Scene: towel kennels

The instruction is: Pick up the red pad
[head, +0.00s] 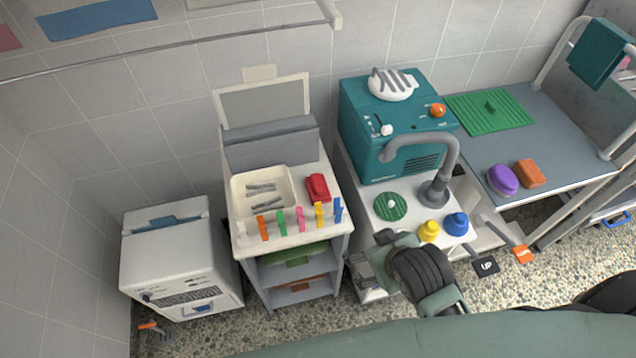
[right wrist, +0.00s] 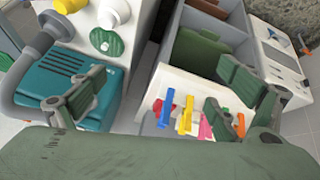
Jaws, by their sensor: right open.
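The red pad (head: 317,187) lies on the white top of a small grey cabinet (head: 335,211), right of a cream tray (head: 288,182). In the right wrist view a red patch of it (right wrist: 164,107) shows behind a blue clip, mostly hidden. My right gripper (head: 372,264) is to the right of and nearer than the cabinet, apart from the pad. In the right wrist view its two fingers (right wrist: 155,92) are spread wide with nothing between them. My left gripper is in neither view.
Several coloured clips (head: 300,219) line the cabinet's front edge, close to the pad. A raised grey panel (head: 271,148) stands behind the tray. The teal machine (head: 385,130) and curved grey faucet (head: 452,160) stand to the right. A white appliance (head: 180,255) stands left.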

